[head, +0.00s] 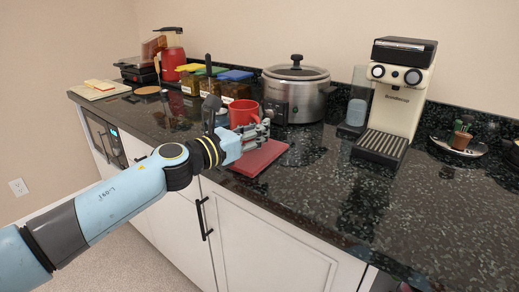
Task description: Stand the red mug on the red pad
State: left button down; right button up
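The red mug (243,110) is upright, just behind my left gripper (264,131), which hides its lower part. The red pad (262,158) is a flat square on the dark counter, near its front edge; my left gripper covers its far left part. My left gripper is over the pad's far side, close to the mug. I cannot tell whether its fingers touch the mug or are shut, nor whether the mug's base is on the pad or behind it. My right gripper is out of view.
A slow cooker (296,88) stands behind the mug, and a coffee machine (396,97) stands further right. Lidded jars (235,91) are to the left. A red blender (171,62) and a board (99,90) are at the far left. The front right counter (400,205) is clear.

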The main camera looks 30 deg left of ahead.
pick_arm(q)
jog(key=shift+f+b, duration=0.7)
jog(key=shift+f, duration=0.65)
jog(key=shift+f, duration=0.15)
jog(key=c, duration=1.5)
grip_release()
